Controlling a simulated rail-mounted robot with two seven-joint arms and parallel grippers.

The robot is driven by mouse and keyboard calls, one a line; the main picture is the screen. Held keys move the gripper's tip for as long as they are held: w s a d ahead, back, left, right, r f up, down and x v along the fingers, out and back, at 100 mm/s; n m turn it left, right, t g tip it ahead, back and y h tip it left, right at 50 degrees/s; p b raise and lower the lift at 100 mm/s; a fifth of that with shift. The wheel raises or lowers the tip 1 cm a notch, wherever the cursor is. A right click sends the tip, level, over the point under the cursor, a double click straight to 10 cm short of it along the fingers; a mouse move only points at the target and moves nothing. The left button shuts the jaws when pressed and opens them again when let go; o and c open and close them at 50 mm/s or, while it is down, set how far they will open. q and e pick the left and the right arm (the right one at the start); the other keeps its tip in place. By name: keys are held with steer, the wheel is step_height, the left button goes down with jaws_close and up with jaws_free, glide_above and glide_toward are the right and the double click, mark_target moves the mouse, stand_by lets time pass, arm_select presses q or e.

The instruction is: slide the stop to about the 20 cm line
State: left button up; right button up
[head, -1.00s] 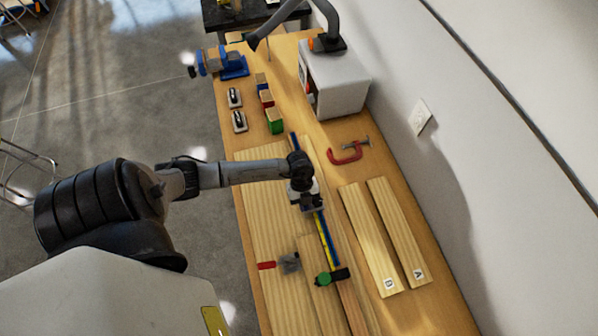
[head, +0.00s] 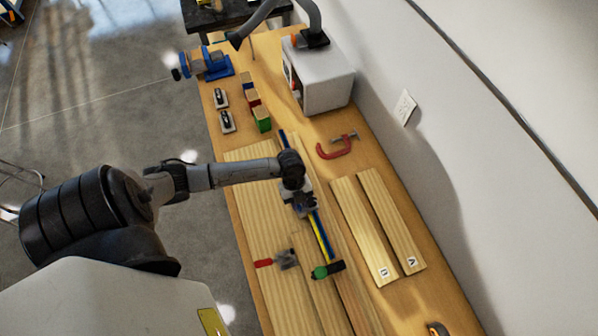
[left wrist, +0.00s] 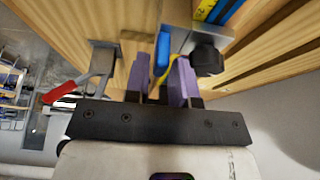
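A blue ruled rail with a yellow scale (head: 322,236) runs along the bench between boards. In the left wrist view, a stop shows as a grey metal plate with a blue tab (left wrist: 162,52) and a black knob (left wrist: 207,60), beside the yellow-and-blue scale (left wrist: 208,10). My left gripper (head: 303,205) is low over the rail and hides part of it. In the left wrist view its purple fingers (left wrist: 162,80) stand on either side of the blue tab; whether they press on it is unclear. The scale marks are too small to read. My right gripper is out of view.
A green-knobbed black piece (head: 328,270) sits at the rail's near end. A red-handled clamp (head: 277,261) is to its left. Two loose boards (head: 377,225) and a red C-clamp (head: 336,147) lie to the right. Blocks and a blue vise (head: 215,65) stand farther back.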

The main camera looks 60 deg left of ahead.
arm_select(q)
steer(key=v, duration=1.2)
steer(key=shift+r, duration=0.2)
